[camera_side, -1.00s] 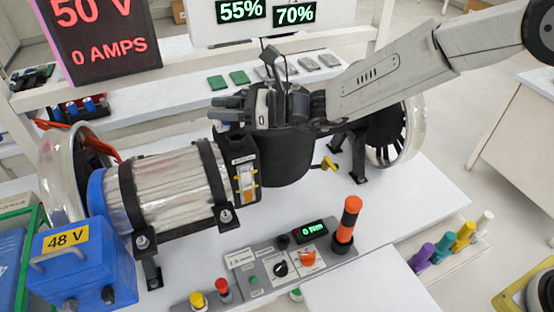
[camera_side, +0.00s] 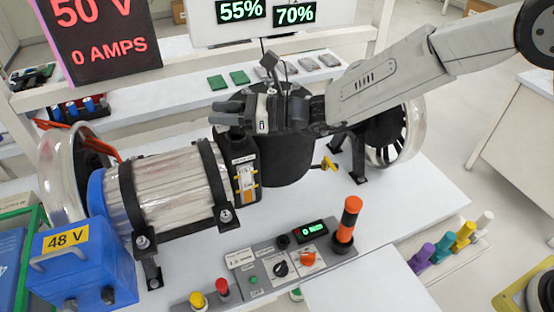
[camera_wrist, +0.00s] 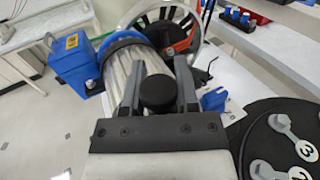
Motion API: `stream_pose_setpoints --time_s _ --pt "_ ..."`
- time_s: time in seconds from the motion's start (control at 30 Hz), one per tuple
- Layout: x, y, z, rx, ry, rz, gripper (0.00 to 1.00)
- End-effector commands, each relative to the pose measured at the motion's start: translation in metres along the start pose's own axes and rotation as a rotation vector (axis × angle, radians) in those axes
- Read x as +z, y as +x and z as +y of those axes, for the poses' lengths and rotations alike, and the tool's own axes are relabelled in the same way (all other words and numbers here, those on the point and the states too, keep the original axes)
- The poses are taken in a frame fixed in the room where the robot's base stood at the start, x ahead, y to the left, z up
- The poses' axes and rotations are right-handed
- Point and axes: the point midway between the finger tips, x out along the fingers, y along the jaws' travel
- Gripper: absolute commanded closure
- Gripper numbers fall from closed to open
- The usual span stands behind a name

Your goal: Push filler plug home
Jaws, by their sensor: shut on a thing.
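The filler plug (camera_wrist: 157,93) appears in the wrist view as a black round knob between the two fingers of my gripper (camera_wrist: 158,64). The gripper is shut on it. In the side view my gripper (camera_side: 224,112) points left, just above the black box (camera_side: 244,182) with a small gauge window. The fingers hide the plug there, and I cannot see how deep it sits or its seat. The box stands at the right end of a clear ribbed cylinder (camera_side: 176,187), which also shows in the wrist view (camera_wrist: 121,60).
A black drum (camera_side: 285,158) stands right beside the box, under my wrist. A wheel (camera_side: 398,140) is behind it. A blue 48 V box (camera_side: 82,268) is at front left. A control panel (camera_side: 275,268) with an orange-banded post (camera_side: 347,222) lies in front.

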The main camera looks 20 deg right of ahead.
Motion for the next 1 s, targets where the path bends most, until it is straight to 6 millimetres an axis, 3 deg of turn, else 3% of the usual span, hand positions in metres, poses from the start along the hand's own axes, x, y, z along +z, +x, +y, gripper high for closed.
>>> stream_pose_setpoints --time_s 1.0 --pt "-0.0097 0.0001 -0.0001 0.0 0.0 -0.001 1.0"
